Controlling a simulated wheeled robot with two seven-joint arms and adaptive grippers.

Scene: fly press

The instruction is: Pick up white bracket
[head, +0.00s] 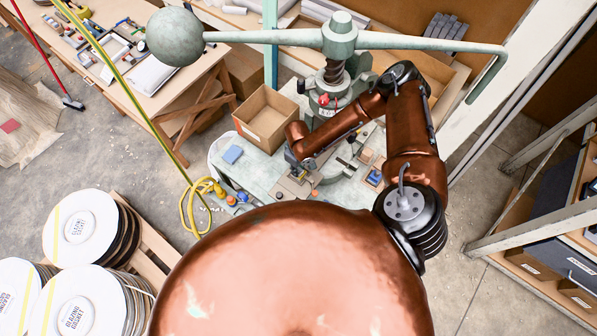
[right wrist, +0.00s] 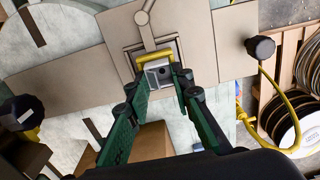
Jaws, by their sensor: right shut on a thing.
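The white bracket (right wrist: 158,74), a small pale block-like piece with a dark round hole, sits between the fingertips of my right gripper (right wrist: 160,76) in the right wrist view. The green fingers are shut on it. It is at the square die fixture (right wrist: 122,32) of the press, right by a yellow bar (right wrist: 156,54). I cannot tell whether it rests in the fixture or is lifted clear. In the head view my right gripper (head: 301,173) is low over the press table, and the bracket is too small to make out. My left gripper is not in view.
The green fly press (head: 338,36) has a long arm with a ball weight (head: 174,37) above the table. An open cardboard box (head: 264,117) stands behind my gripper. Drums (head: 79,228) stand farther left.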

